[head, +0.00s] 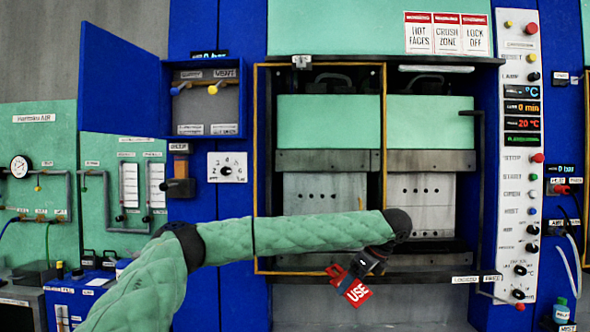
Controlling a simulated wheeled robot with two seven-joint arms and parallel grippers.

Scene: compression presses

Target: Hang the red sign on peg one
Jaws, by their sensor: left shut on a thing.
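The red sign (358,293) hangs tilted at the lower middle of the head view, in front of the press's lower edge. My left gripper (352,277) is shut on the red sign, at the end of the green-sleeved arm that reaches in from the left. I cannot make out which part of the scene is peg one. My right gripper is not in view.
The press (330,122) with two pale green upper blocks stands behind my arm, framed by a yellow bar. A control column (520,170) with knobs and displays stands to its right. An open blue door (124,85) and a small valve box (210,100) are at upper left.

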